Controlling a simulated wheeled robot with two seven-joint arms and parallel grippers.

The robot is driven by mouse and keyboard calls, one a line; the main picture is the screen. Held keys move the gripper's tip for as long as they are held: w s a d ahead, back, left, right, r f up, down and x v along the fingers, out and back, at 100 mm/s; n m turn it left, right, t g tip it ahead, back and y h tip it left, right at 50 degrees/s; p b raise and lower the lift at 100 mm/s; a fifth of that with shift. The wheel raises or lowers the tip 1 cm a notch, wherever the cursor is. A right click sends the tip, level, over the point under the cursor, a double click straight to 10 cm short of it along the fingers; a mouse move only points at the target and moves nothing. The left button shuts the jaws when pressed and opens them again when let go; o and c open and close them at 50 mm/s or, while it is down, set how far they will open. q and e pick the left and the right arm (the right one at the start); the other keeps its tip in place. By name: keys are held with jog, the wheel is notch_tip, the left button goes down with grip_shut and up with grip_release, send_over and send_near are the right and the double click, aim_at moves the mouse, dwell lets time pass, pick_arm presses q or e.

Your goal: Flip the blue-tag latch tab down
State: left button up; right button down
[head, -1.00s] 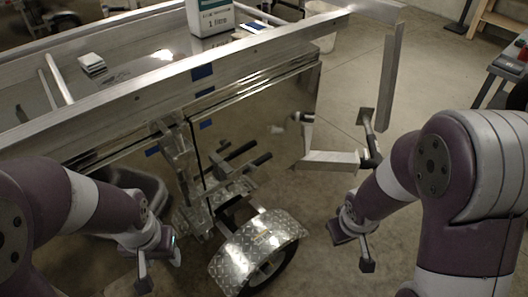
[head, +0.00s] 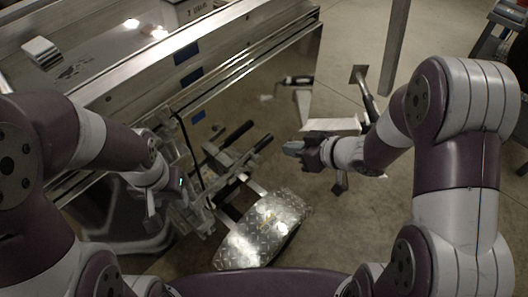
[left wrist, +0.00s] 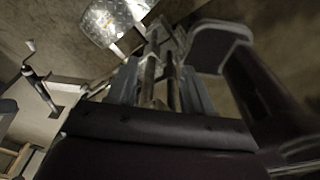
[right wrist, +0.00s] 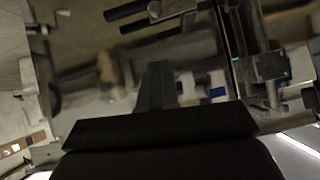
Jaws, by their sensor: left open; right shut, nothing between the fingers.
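The trailer's mirror-like wall (head: 262,95) carries blue tags, one near the latch hardware (head: 184,172) and others (head: 187,53) higher up. I cannot make out the latch tab itself. My left gripper (head: 178,212) is open beside the latch hardware. In the left wrist view my left gripper (left wrist: 160,80) has its fingers apart, with metal bars showing between and beyond them. My right gripper (head: 290,147) is shut and empty, in front of the wall to the right of the black-handled bars (head: 240,133). In the right wrist view its closed fingers (right wrist: 155,85) point toward the wall.
A diamond-plate fender (head: 264,228) stands out below the bars. An aluminium bracket and lever (head: 362,85) are behind my right arm. A metal rail (head: 190,45) runs along the trailer top. A dark bin (head: 110,222) is partly hidden at lower left.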

jog(key=b, duration=0.2)
send_near(251, 154)
jog(key=w+a, duration=0.2)
jog(key=shift+w+a+f+b, duration=0.1)
jog(key=shift+f+b, duration=0.15)
jog(key=shift+f, duration=0.4)
jog(key=shift+w+a+f+b, duration=0.1)
jog(key=shift+f+b, duration=0.1)
jog(key=shift+f, duration=0.45)
jog(key=shift+a, duration=0.1)
